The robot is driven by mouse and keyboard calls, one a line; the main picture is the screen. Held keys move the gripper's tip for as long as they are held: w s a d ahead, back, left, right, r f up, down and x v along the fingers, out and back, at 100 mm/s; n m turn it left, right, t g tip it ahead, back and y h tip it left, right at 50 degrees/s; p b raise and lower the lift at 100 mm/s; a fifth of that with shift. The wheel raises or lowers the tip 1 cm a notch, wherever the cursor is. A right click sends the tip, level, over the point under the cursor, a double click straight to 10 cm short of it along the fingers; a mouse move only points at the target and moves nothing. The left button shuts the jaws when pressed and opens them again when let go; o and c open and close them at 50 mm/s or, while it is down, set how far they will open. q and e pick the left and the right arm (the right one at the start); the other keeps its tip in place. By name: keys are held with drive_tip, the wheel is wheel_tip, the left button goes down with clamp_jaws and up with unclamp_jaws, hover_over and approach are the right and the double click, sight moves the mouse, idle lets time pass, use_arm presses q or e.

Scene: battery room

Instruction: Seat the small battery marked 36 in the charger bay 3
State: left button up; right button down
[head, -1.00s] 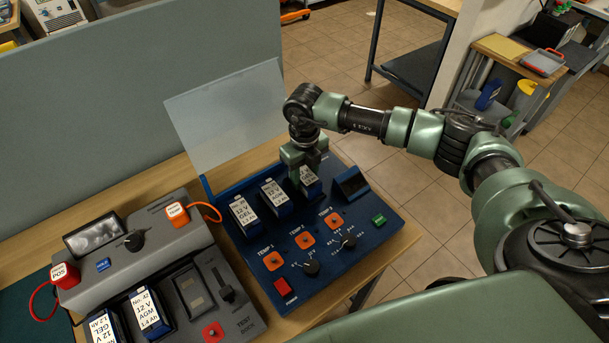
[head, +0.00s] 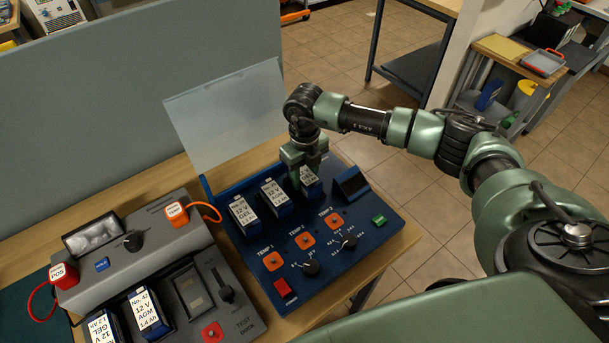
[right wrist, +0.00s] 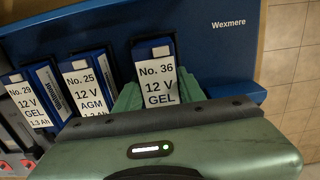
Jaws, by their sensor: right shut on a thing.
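The small battery marked No. 36 (right wrist: 156,82) is upright between the fingers of my right gripper (right wrist: 155,98) in the right wrist view. In the head view my right gripper (head: 303,172) is shut on this battery (head: 311,183) at the rightmost bay of the blue charger (head: 375,250), in line with the TEMP 3 button (head: 334,221). The bay's floor is hidden, so I cannot tell how deep the battery sits. My left gripper is out of view.
Battery No. 29 (head: 245,216) and battery No. 25 (head: 276,197) stand in the other two bays, close on the left. The charger's clear lid (head: 225,115) stands raised behind. A grey test dock (head: 150,255) with two batteries is at the left.

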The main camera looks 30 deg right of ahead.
sight(305, 174)
drive_tip(key=shift+f+b, duration=0.4)
drive_tip(key=shift+f, duration=0.1)
drive_tip(key=c, duration=1.1)
unclamp_jaws()
drive_tip(key=shift+c, duration=0.2)
drive_tip(key=shift+r+p, duration=3.4)
drive_tip(key=shift+r, duration=2.15)
drive_tip(key=shift+f, duration=0.1)
